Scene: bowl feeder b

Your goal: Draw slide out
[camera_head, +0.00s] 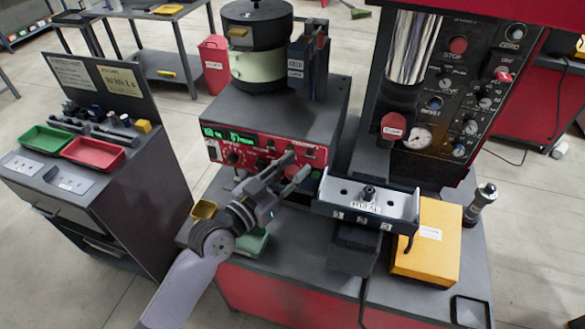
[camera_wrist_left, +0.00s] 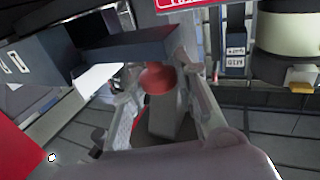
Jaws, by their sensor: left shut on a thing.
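My left gripper (camera_head: 296,172) reaches in from the lower left, in front of the red controller panel. Its fingers are close about a small piece at the left end of the metal tray. In the left wrist view, which appears upside down, a round red knob (camera_wrist_left: 158,78) sits between the two fingers of the left gripper (camera_wrist_left: 162,95). Whether the knob belongs to the slide is not clear. The metal tray (camera_head: 340,190), with a dark front and a small central post, stands right of the gripper. My right gripper is not in view.
The red controller (camera_head: 225,150) stands behind the gripper, under the bowl feeder (camera_head: 258,65). A yellow box (camera_head: 428,240) lies right of the tray. A green bin (camera_head: 252,244) sits below my arm. A press panel (camera_head: 470,90) rises at the back right.

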